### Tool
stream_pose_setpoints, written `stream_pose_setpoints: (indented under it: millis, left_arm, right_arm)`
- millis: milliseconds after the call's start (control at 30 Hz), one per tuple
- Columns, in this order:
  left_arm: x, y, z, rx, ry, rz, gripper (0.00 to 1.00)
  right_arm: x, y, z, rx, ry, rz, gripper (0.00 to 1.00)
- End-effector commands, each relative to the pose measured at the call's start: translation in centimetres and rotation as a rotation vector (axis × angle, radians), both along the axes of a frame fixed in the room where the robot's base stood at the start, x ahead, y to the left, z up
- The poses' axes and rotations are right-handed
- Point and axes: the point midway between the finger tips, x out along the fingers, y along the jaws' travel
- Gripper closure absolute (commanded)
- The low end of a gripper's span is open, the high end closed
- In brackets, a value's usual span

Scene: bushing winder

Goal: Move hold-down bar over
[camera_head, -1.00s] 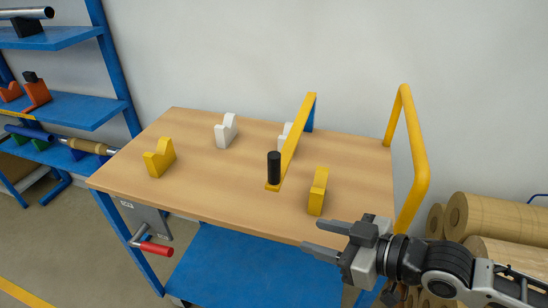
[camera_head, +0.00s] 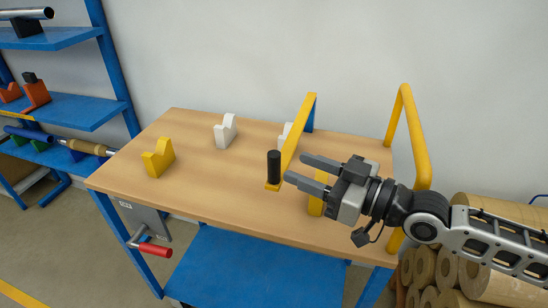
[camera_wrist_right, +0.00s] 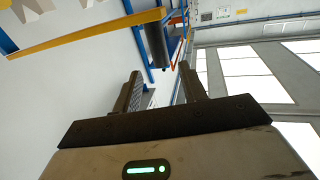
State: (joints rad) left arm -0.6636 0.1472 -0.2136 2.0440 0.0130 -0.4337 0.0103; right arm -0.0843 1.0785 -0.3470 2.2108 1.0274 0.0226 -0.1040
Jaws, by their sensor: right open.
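The yellow hold-down bar (camera_head: 296,135) runs above the table from a blue post (camera_head: 309,117) at the back toward the front. A black upright handle (camera_head: 274,167) stands at its near end. My right gripper (camera_head: 303,170) is open and empty, just right of the handle, its fingers pointing left toward it. In the right wrist view the handle (camera_wrist_right: 159,45) shows ahead of the open fingers (camera_wrist_right: 160,85), with the yellow bar (camera_wrist_right: 90,36) beside it. I see no contact. My left gripper is not in view.
The wooden table (camera_head: 210,185) holds two white V-blocks (camera_head: 225,131) and a yellow one (camera_head: 158,158) at left. Another yellow block (camera_head: 316,205) is partly hidden behind my right gripper. A yellow rail (camera_head: 416,140) rises at the table's right edge, near my arm.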

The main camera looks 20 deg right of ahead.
Motion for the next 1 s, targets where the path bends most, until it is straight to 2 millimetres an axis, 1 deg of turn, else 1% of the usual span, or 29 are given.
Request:
stream_pose_setpoints:
  millis: [33,200,367,500,767,800,867,900,933,967,1000]
  left_arm:
    - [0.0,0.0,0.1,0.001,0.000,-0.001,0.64]
    - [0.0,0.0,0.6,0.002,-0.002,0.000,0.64]
    - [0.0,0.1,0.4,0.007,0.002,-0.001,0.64]
    - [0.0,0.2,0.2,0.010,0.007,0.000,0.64]
    - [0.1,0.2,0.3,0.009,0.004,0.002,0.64]
    - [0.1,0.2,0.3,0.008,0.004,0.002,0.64]
    - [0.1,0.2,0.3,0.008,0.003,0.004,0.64]
    - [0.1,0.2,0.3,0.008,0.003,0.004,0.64]
    - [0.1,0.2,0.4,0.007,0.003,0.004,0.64]
    - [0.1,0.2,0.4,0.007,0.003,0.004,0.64]
    - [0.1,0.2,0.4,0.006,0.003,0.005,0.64]
  right_arm:
    - [0.7,0.7,0.4,0.005,-0.006,0.003,0.58]
    - [2.9,2.6,0.4,0.006,-0.004,0.003,0.58]
    - [4.4,3.8,0.2,0.001,-0.002,0.001,0.58]
    - [4.9,4.4,0.1,-0.001,-0.001,0.003,0.58]
    - [5.0,4.5,0.0,-0.002,0.001,0.003,0.58]
    - [5.0,4.5,0.0,-0.002,0.001,0.003,0.61]
    - [5.0,4.4,0.0,-0.001,0.000,0.003,0.77]
    - [5.0,4.4,0.0,-0.001,0.000,0.003,0.88]
    - [5.0,4.4,0.0,-0.001,0.000,0.003,0.97]
    - [5.0,4.4,0.0,-0.001,0.000,0.003,1.00]
    - [5.0,4.4,0.0,-0.001,0.000,0.003,1.00]
